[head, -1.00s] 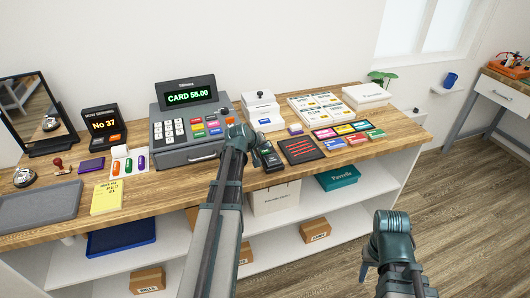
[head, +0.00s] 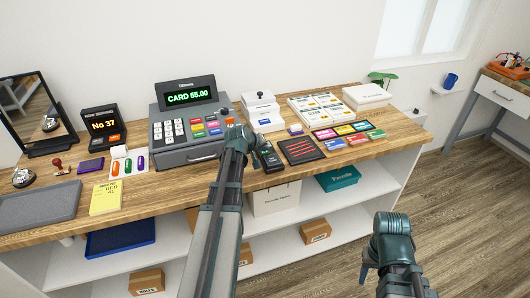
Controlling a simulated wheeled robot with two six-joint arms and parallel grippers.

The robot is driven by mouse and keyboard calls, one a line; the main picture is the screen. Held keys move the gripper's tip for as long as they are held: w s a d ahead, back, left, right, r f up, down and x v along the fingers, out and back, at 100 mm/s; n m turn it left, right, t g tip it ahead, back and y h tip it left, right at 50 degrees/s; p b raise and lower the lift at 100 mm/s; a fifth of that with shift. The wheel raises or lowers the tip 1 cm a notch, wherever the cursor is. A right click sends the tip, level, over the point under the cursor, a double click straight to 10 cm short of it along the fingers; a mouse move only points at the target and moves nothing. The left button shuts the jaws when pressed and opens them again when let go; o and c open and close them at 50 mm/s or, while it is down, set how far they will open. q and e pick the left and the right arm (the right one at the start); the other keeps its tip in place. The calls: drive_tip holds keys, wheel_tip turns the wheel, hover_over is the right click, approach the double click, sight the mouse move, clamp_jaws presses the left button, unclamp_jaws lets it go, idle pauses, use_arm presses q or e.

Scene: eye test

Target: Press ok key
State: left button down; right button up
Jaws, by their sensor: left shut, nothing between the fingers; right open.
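The cash register (head: 190,125) stands on the wooden counter, its green display reading CARD 55.00. It has white keys (head: 167,130) on the left and coloured keys (head: 206,128) on the right. A dark card terminal (head: 270,157) lies to the right of my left arm. I cannot read an ok label on any key. My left gripper (head: 232,128) is shut and empty at the right side of the register, close to the terminal; its fingertips are mostly hidden by its own wrist. My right gripper (head: 364,272) is open and empty, low in front of the counter.
A white box with a black knob (head: 262,110), a dark mat with red lines (head: 301,150) and several coloured cards (head: 342,134) lie to the right. A grey tray (head: 40,206), a yellow pad (head: 105,198) and a queue display (head: 103,126) are on the left.

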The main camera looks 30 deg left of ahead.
sight(264, 154)
use_arm(q)
drive_tip(key=shift+r, duration=0.1)
drive_tip(key=shift+r+p, duration=0.65)
drive_tip(key=shift+p, duration=0.1)
wheel_tip(264, 154, up, 5)
drive_tip(key=p, duration=0.5)
drive_tip(key=shift+r, duration=0.1)
idle(0.5)
